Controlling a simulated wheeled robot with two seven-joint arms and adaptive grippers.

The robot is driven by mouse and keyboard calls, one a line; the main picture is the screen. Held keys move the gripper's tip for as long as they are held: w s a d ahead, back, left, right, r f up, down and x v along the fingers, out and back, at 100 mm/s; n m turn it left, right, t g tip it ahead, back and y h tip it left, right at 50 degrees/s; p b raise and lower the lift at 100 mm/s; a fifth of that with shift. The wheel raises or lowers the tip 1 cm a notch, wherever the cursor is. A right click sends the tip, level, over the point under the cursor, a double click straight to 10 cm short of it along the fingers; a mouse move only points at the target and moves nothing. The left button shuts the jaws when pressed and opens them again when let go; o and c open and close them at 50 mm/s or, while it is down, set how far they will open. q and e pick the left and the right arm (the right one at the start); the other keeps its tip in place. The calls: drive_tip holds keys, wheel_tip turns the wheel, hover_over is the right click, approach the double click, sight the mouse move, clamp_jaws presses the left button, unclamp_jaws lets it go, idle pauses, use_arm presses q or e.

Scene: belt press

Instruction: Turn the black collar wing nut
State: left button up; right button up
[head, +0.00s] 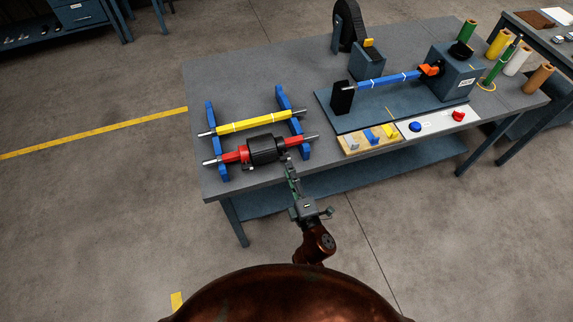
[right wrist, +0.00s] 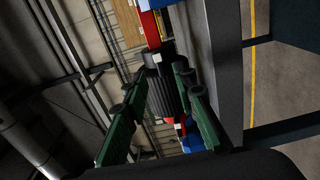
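The black ribbed collar (head: 263,149) sits around the red roller (head: 230,156), which lies across the blue stand at the left of the table. Small dark parts stick out at the collar's lower edge; I cannot tell for sure which is the wing nut. My right gripper (head: 289,163) is at the collar's right end, close to the table's front edge. In the right wrist view the green fingers are spread apart, with the collar (right wrist: 160,88) beyond and between them. I cannot tell whether they touch it. My left gripper is out of view.
A yellow roller (head: 252,121) lies behind the red one on the blue stand (head: 281,97). To the right are a press with a blue roller (head: 388,80), a wooden block with coloured pieces (head: 369,139), and a panel with blue and red buttons (head: 437,122).

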drive_tip(key=v, duration=0.8)
drive_tip(key=shift+a, duration=0.1)
drive_tip(key=s+d+f+m+g+h, duration=0.1)
drive_tip(key=d+f+m+g, duration=0.1)
drive_tip(key=f, duration=0.9)
drive_tip(key=s+d+f+m+g+h, duration=0.1)
drive_tip(key=d+f+m+g, duration=0.1)
drive_tip(key=f, duration=0.9)
drive_tip(key=s+d+f+m+g+h+p, duration=0.1)
drive_tip(key=s+d+f+m+g, duration=0.25)
drive_tip(key=f, duration=0.65)
drive_tip(key=s+d+f+m+g+h, duration=0.15)
drive_tip(key=s+d+f, duration=0.4)
drive_tip(key=f, duration=0.55)
drive_tip(key=s+d+f+m+g, duration=0.2)
drive_tip(key=s+d+f, duration=0.3)
drive_tip(key=s, duration=0.7)
drive_tip(key=s+d+f+m+g+h, duration=0.1)
drive_tip(key=s+d+f+m+g, duration=0.2)
drive_tip(key=s, duration=1)
drive_tip(key=s+d+f+m+g, duration=0.2)
drive_tip(key=s+d+f+m, duration=0.4)
drive_tip(key=s+d+f, duration=0.3)
drive_tip(key=s+f+p, duration=0.1)
drive_tip(key=s+f, duration=0.1)
drive_tip(key=s, duration=0.2)
drive_tip(key=shift+d+f+g, duration=0.15)
drive_tip(key=shift+f+g, duration=0.05)
drive_tip(key=shift+g, duration=0.1)
